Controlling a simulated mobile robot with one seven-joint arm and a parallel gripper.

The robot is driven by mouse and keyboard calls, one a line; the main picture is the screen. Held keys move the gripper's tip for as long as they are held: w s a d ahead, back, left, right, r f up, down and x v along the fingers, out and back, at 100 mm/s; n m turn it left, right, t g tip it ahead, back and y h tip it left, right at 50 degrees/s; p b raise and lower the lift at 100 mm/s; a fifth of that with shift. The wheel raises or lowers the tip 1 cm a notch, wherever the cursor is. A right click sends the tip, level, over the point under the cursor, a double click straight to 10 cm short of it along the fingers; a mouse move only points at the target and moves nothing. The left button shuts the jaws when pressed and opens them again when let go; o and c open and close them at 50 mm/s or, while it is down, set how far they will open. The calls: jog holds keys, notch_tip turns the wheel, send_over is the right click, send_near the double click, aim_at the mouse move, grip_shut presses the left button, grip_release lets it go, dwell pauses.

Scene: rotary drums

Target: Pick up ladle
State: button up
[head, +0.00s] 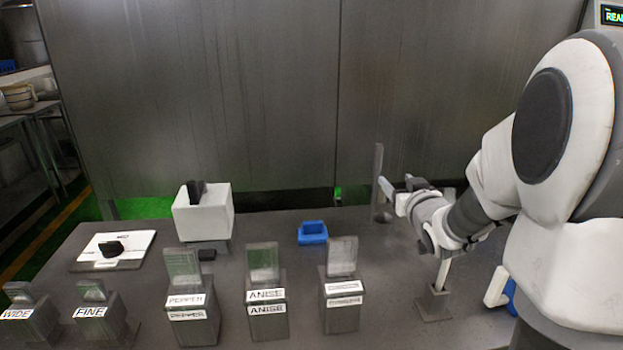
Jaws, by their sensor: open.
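My gripper (397,187) is at the right of the head view, above the back of the grey table, with its fingers pointing left. Its jaws are open, and I see nothing between them. A flat grey upright bar (378,165) stands just left of the fingertips; whether they touch, I cannot tell. A pale handle (444,273) rises from a small grey holder (433,303) below my wrist. No bowl of a ladle shows clearly, so I cannot tell which handle belongs to the ladle.
A white box (203,217) with a black piece on top stands at the back left. Labelled grey blocks, including ANISE (267,308), line the front. A white board (105,257) lies left. A metal wall (220,90) stands behind.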

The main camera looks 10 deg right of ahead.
aim_at(380, 152)
jog(key=shift+t+y, duration=0.4)
jog(key=shift+t, duration=0.4)
jog(key=w, duration=0.4)
jog(key=w+d, duration=0.1)
jog(key=w, duration=0.4)
jog(key=w+d+f+p, duration=0.1)
jog(key=w, duration=0.3)
jog(key=shift+w+f, duration=0.1)
jog(key=shift+w, duration=0.05)
jog(key=shift+w+r, duration=0.25)
jog(key=shift+w, duration=0.25)
jog(key=shift+w+r+p, duration=0.2)
jog(key=shift+w+p, duration=0.15)
jog(key=shift+w, duration=1.75)
jog(key=shift+c, duration=0.3)
grip_shut()
jog(key=shift+r, duration=0.1)
